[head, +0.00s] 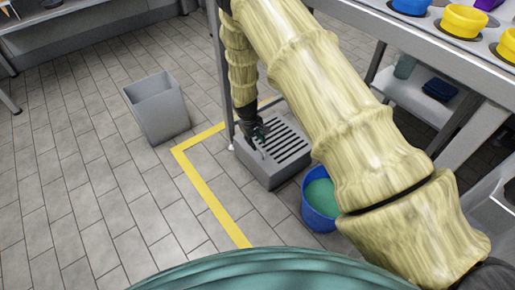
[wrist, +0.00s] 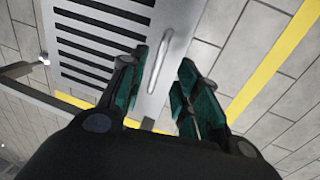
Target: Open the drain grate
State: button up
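The drain grate (head: 287,140) is a grey slotted plate lying flat on top of a grey box (head: 270,178) on the floor. In the wrist view the grate (wrist: 98,32) shows dark slots and, along its right side, a raised bar handle (wrist: 158,72). My gripper (head: 259,140) is over the left part of the grate in the head view. In the wrist view my gripper (wrist: 166,85) is open, with its teal fingers apart and the handle showing between them, nearer the left finger. I cannot tell whether a finger touches the handle.
A blue bucket (head: 318,208) with green contents stands close to the right of the box. A grey bin (head: 158,108) stands to the left. A table leg (head: 222,85) rises beside the box.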

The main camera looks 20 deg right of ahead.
aim_at(258, 148)
jog(key=shift+w+d+f+b, duration=0.15)
jog(key=shift+f+b, duration=0.1)
jog(key=shift+f, duration=0.5)
jog(key=shift+s+d+f+b, duration=0.1)
jog(key=shift+d+f+b, duration=0.1)
jog(key=shift+f, duration=0.5)
jog(key=shift+w+d+f+b, duration=0.1)
jog(key=shift+f+b, duration=0.15)
jog(key=shift+f, duration=0.5)
jog(key=shift+c, duration=0.5)
grip_shut()
